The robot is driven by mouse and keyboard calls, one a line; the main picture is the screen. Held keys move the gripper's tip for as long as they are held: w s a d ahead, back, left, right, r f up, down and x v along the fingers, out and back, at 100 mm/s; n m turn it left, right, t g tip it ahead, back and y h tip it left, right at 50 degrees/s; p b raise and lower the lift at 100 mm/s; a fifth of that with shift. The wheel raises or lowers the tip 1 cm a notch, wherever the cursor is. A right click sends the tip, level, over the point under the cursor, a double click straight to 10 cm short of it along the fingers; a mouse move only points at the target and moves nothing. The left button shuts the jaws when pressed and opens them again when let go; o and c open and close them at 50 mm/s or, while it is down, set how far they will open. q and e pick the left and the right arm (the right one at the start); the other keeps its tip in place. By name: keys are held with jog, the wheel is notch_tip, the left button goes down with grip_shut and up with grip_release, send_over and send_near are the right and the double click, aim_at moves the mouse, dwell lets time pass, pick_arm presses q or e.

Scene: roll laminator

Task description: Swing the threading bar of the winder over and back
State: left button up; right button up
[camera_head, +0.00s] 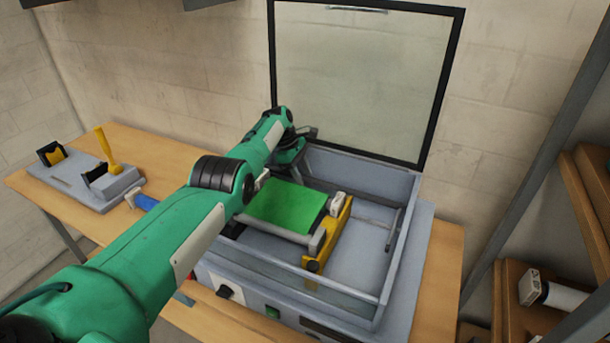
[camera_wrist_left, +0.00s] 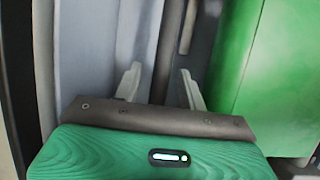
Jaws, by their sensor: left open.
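The machine (camera_head: 345,240) is a grey open-topped housing on the table, with its clear, black-framed lid (camera_head: 360,85) standing up. Inside it are a green sheet (camera_head: 285,205) on rollers and a yellow bracket (camera_head: 328,240) to its right. My left gripper (camera_wrist_left: 158,80) is inside the housing's back left corner, beyond the green sheet. In the left wrist view its two pale fingers are apart, with a dark grey bar (camera_wrist_left: 171,45) running ahead between them. I cannot tell whether they touch it. The green sheet (camera_wrist_left: 255,60) lies at right there. My right gripper is not in view.
A grey stand (camera_head: 85,185) with a yellow lever (camera_head: 107,148) and black holders is on the wooden table (camera_head: 160,150) at left. Shelves with a white roll (camera_head: 565,297) are at right.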

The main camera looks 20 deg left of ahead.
pick_arm(q)
jog(key=b+v, duration=0.2)
jog(key=v, duration=0.9)
jog(key=shift+r, duration=0.25)
jog(key=shift+f, duration=0.1)
